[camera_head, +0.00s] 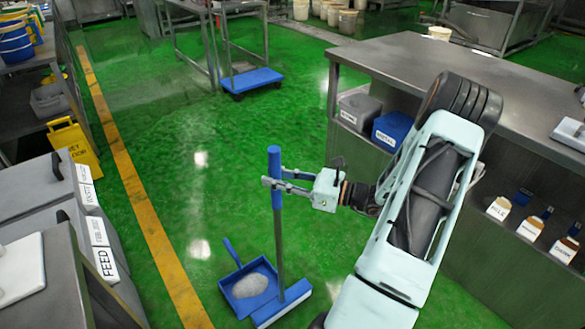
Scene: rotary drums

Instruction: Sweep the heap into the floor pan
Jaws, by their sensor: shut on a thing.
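My gripper (276,185) is shut on the blue upper grip of the broom (279,240), which stands nearly upright with a grey shaft. A pale grey-white heap (250,285) shows within the pan's outline. The broom head is close against the pan's right side; I cannot tell whether they touch.
A steel counter (440,75) with bins and bottles on its lower shelf stands at the right. Labelled bins (85,225) line the left. A yellow wet-floor sign (72,148) and a blue-decked cart (252,80) stand farther back. Green floor between is clear.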

